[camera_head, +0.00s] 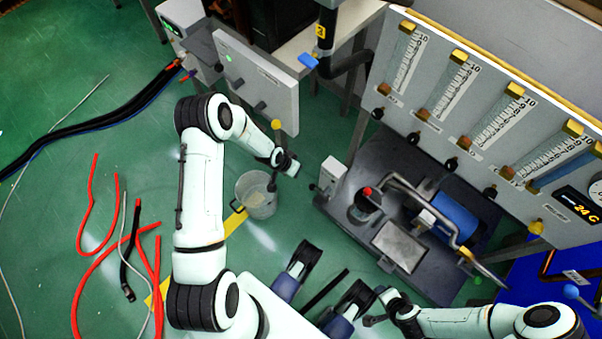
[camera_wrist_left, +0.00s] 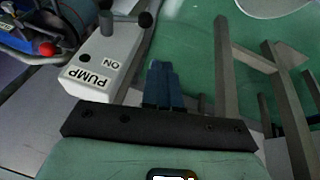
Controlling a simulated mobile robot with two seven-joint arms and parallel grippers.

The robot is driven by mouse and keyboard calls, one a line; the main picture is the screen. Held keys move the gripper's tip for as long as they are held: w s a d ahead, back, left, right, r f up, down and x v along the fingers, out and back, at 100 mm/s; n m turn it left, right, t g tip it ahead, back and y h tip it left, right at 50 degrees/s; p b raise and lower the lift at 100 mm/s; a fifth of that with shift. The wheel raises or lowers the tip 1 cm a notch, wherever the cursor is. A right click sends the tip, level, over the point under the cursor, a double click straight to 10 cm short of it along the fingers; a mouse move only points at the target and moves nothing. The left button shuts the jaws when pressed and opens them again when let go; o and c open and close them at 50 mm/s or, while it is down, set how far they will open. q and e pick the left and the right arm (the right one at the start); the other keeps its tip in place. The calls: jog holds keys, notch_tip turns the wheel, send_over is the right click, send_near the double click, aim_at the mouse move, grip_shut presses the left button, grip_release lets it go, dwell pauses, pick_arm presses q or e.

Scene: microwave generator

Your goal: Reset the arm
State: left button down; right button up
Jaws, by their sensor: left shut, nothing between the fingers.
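My left arm comes in from the left in the head view and bends over toward the pump. My left gripper (camera_head: 272,184) hangs near the rim of a clear bucket (camera_head: 257,203); whether it touches the bucket cannot be told. In the left wrist view the dark blue fingers (camera_wrist_left: 163,84) are together with nothing between them. The white pump switch box (camera_wrist_left: 100,58), marked PUMP and ON, stands beside them, apart. My right gripper (camera_head: 374,320) is at the bottom of the head view, small and dark, its finger gap unclear.
A dark base plate (camera_head: 345,215) carries a blue motor (camera_head: 455,217) and pipes. A gauge panel (camera_head: 480,110) stands behind it. Red hoses (camera_head: 92,215) and black cables (camera_head: 100,118) lie on the green floor at left. A white cabinet (camera_head: 258,95) stands behind my left arm.

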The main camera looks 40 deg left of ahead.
pick_arm(q)
jog(key=shift+s+a+r, duration=0.1)
jog(key=shift+a+r, duration=0.05)
jog(key=shift+r, duration=0.1)
pick_arm(e)
jog(key=shift+s+a, duration=0.1)
jog(key=shift+s, duration=0.05)
